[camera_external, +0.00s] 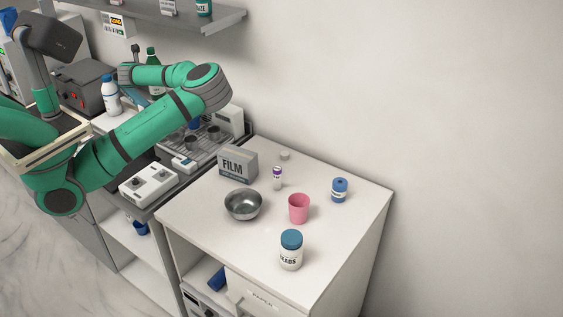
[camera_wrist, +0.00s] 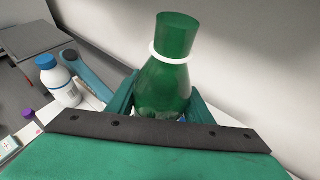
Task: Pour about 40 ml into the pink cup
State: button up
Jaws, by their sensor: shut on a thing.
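The pink cup (camera_external: 299,208) stands upright on the white cabinet top, right of the metal bowl, in the external view. A green bottle (camera_wrist: 167,80) with a green cap and a white ring at its neck fills the middle of the wrist view. My gripper (camera_wrist: 160,104) is shut around the bottle's body, with a teal finger on each side. In the external view the bottle (camera_external: 152,57) shows at the back left, far from the cup, and my gripper is partly hidden by the arm. The bottle's lower part is hidden. The cup's inside cannot be made out.
Around the cup are a metal bowl (camera_external: 243,204), a FILM box (camera_external: 237,163), a blue-lidded jar (camera_external: 291,250), a blue bottle (camera_external: 340,189) and a small vial (camera_external: 277,178). A white bottle with blue cap (camera_wrist: 58,81) stands near my gripper. A wall shelf (camera_external: 165,16) is above.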

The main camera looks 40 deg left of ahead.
jog(key=w+d+m+t+h, duration=0.15)
jog(key=w+d, duration=0.35)
jog(key=d, duration=0.8)
jog(key=d+m+h, duration=0.6)
jog(key=d+h, duration=0.1)
jog(key=d, duration=3.3)
jog(key=s+d+f+m+h, duration=0.1)
jog(key=s+d+f+h, duration=0.1)
jog(key=f, duration=0.8)
jog(key=s+d+f+m+h, duration=0.2)
jog(key=s+d+f, duration=0.3)
jog(key=f, duration=0.5)
jog(key=shift+s+d+f+g, duration=0.2)
jog(key=shift+d+g, duration=0.15)
jog(key=shift+d, duration=0.65)
jog(key=shift+r+m, duration=0.1)
jog(key=shift+m, duration=0.25)
